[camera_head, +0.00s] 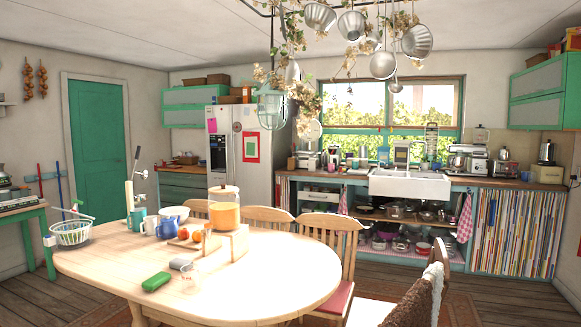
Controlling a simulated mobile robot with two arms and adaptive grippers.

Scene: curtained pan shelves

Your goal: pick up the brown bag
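I cannot make out a clear brown bag in the head view. A dark brown, rough-textured item (410,303) hangs over a chair at the bottom right, cut off by the lower edge; I cannot tell whether it is a bag or a cloth. Neither of my grippers is in view.
A wooden oval table (250,290) fills the front left, with an orange-filled jar (224,216), a green case (156,281), mugs and a wire basket (72,233) on it. Wooden chairs (330,235) line its far side. Floor shows at the right.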

